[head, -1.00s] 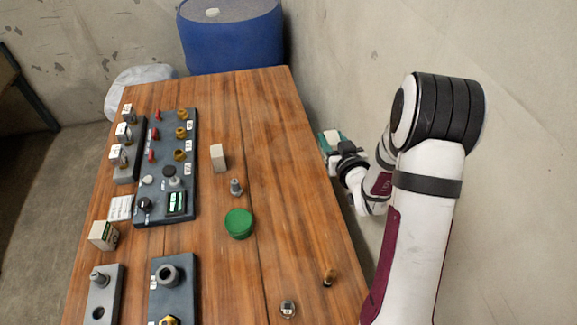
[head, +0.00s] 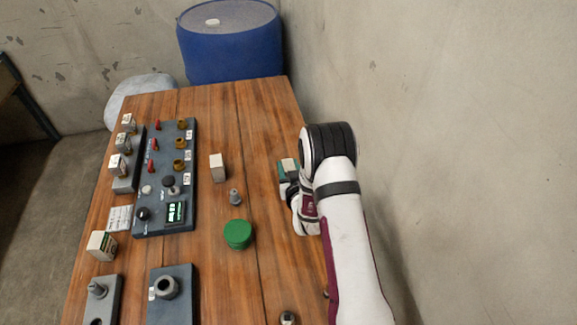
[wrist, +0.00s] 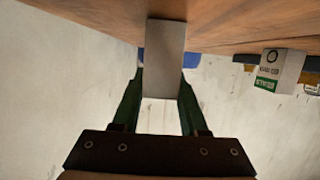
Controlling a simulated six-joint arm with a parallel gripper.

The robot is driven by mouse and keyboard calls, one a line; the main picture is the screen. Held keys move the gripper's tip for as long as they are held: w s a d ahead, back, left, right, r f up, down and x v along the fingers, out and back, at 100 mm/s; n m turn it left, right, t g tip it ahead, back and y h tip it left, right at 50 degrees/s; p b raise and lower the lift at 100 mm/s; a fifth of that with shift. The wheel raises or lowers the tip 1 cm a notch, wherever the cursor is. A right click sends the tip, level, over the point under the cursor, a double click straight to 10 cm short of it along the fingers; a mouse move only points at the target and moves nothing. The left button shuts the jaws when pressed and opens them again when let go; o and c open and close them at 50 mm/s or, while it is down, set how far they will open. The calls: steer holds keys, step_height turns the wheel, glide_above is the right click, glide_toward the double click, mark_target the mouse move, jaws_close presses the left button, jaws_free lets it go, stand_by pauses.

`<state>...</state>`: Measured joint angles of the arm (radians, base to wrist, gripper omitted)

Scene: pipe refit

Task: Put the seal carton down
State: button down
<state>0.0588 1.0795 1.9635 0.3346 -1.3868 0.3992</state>
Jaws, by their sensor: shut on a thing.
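My gripper (head: 289,172) is shut on a pale box-shaped carton, taken as the seal carton (head: 288,163). In the head view they show in front of the table's right edge, with my arm to their right. In the wrist view the seal carton (wrist: 165,58) is a plain grey face between the two green fingers (wrist: 160,98). Its label is not visible. The wooden table (head: 262,120) spans the top of the wrist view, and I cannot tell the exact gap between it and the carton.
A white carton (head: 218,168) stands mid-table, near a small grey fitting (head: 235,197) and a green round lid (head: 238,234). A labelled carton (head: 101,246) stands at the left. A dark valve panel (head: 160,215) fills the left-middle. The table's far right is clear.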

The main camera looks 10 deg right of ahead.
steer(key=shift+c, duration=2.2)
jaws_free()
steer(key=shift+s+r, duration=0.15)
steer(key=shift+s, duration=0.1)
steer(key=v, duration=1)
steer(key=shift+s+r, duration=0.15)
steer(key=shift+s, duration=0.2)
steer(key=s+a+r+m+g, duration=0.1)
steer(key=s+r+g, duration=0.4)
steer(key=s, duration=0.5)
steer(key=s+a+r+m+g+y, duration=0.1)
steer(key=s+r+g, duration=0.4)
steer(key=s, duration=0.6)
steer(key=s+a+r+m+g, duration=0.3)
steer(key=s+r+g, duration=0.1)
steer(key=s, duration=0.6)
steer(key=shift+s+a+r+m+g+y, duration=0.2)
steer(key=shift+r+m+g+y, duration=0.15)
steer(key=shift+r, duration=0.2)
